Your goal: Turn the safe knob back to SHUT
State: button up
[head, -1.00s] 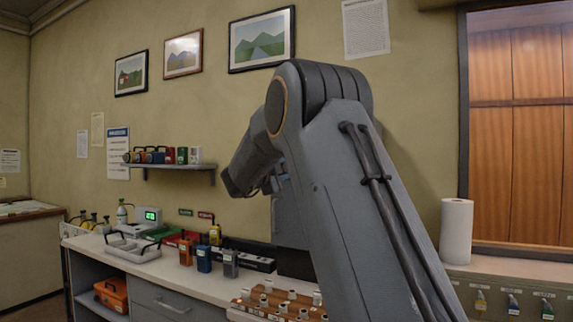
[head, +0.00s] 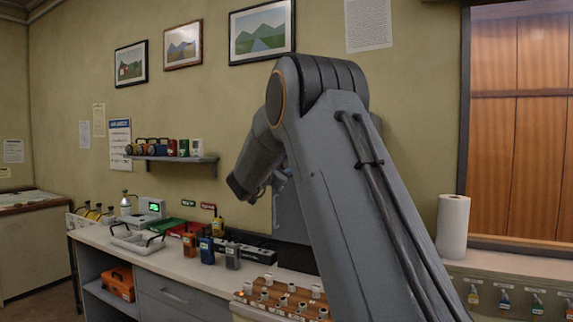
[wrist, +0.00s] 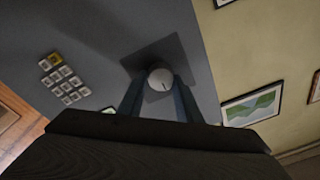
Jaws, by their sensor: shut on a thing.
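The safe knob (wrist: 159,78) is a round, pale grey knob with a short dark line on its face. It stands on a dark square plate (wrist: 137,61) on a grey front (wrist: 100,25) in the wrist view. My gripper (wrist: 158,92) is shut on the knob, with one dark finger at each side. The knob's line is small, and I cannot read a SHUT label. In the head view my own arm hides the knob and the fingertips.
A keypad (wrist: 62,80) with one yellow key is beside the knob plate. A paper towel roll (head: 453,228) stands at the right.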

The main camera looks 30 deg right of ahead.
dwell(0.4)
jog(key=o, duration=1)
jog(key=shift+o, duration=0.2)
jog(key=shift+a, duration=0.1)
jog(key=b+v, duration=0.2)
jog(key=v, duration=0.5)
jog(key=shift+s+a+b, duration=0.25)
jog(key=shift+b, duration=0.1)
